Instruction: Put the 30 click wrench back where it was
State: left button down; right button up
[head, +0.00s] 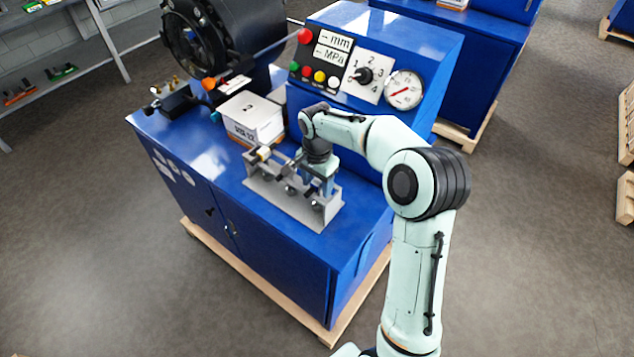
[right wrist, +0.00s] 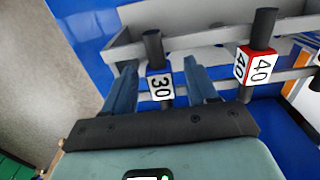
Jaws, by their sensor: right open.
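The fingers are open, one on each side, with visible gaps to the wrench. In the head view my right gripper (head: 319,180) is down at the right part of the rack and hides much of what is there. My left gripper is not in view.
A 40 wrench (right wrist: 245,66) with a red-edged label stands beside the 30 wrench in the rack. A white box (head: 252,118) stands behind the rack on the blue cabinet (head: 215,165). The control panel (head: 375,65) rises behind my right arm.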

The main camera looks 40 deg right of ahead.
notch_tip(320, 180, up, 12)
jog(key=shift+p, duration=0.3)
jog(key=shift+f, duration=0.15)
dwell(0.4)
